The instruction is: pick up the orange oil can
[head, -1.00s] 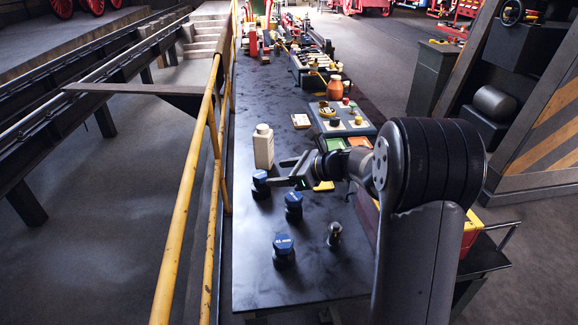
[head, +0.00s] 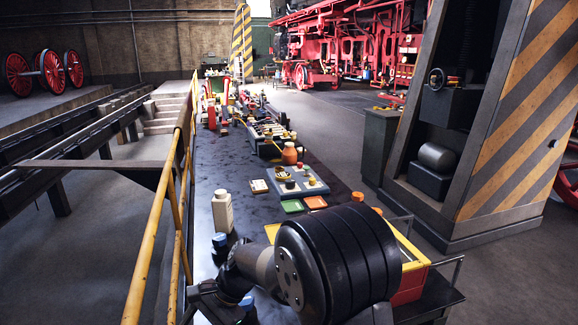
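An orange bottle-shaped can (head: 289,153) with a narrow neck stands upright on the long dark workbench (head: 205,172), beyond a grey-blue tray of small parts. It appears to be the orange oil can. My gripper (head: 212,305) is low at the bottom edge of the head view, much nearer than the can and to its left. My wrist and the picture edge partly hide it, so I cannot make out its finger gap. The orange can is well apart from it.
A cream bottle (head: 222,212) and blue-capped pieces (head: 219,241) stand near my gripper. The grey-blue tray (head: 318,187), green and orange pads and a yellow-red box (head: 412,262) lie along the right side. A yellow railing (head: 150,245) runs along the bench's left edge.

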